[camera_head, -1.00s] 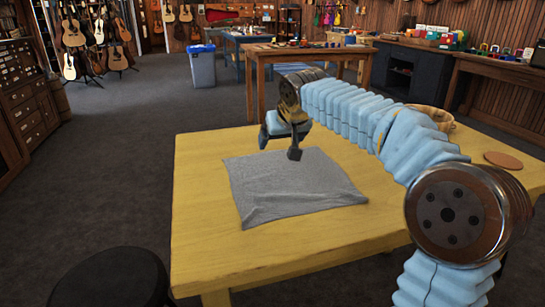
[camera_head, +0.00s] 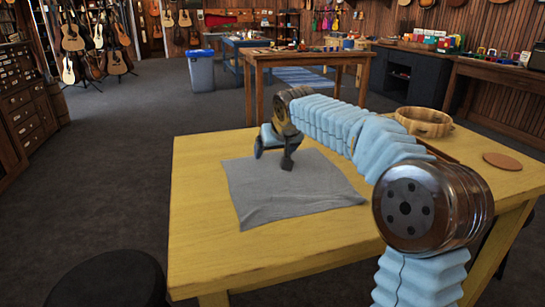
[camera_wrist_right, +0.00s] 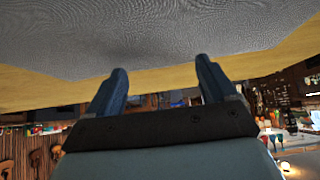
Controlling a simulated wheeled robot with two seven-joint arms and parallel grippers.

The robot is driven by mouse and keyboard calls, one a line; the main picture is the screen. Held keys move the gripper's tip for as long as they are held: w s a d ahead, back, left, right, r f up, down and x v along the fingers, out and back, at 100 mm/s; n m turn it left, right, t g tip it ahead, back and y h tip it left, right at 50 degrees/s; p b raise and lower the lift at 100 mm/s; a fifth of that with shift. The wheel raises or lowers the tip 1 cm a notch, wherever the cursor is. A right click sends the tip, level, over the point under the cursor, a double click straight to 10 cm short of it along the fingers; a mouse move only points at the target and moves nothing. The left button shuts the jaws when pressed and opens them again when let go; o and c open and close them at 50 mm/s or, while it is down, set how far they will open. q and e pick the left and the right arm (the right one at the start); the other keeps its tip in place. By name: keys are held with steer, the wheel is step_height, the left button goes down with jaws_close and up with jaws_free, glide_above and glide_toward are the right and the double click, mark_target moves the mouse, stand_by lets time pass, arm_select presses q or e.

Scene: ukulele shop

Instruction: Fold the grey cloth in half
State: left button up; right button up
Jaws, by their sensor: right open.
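The grey cloth (camera_head: 300,194) lies spread out as a single, nearly flat sheet on the yellow table (camera_head: 215,245). My right gripper (camera_head: 272,158) is at the cloth's far edge, toward its far left part, with its fingers pointing down. Its two fingers stand apart with nothing between them. In the right wrist view, the open gripper (camera_wrist_right: 162,82) faces the far border of the cloth (camera_wrist_right: 165,35), with a strip of yellow tabletop beyond it. I cannot tell whether the fingertips touch the cloth. My left gripper is not in view.
A wooden bowl-like container (camera_head: 424,122) and a round brown disc (camera_head: 502,161) are at the table's right side. A black round stool (camera_head: 108,280) stands at the near left. The tabletop left of and in front of the cloth is clear. Another wooden table (camera_head: 310,58) stands behind.

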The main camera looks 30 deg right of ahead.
steer(key=shift+f, duration=0.1)
steer(key=shift+c, duration=0.4)
steer(key=shift+f, duration=0.15)
jaws_close()
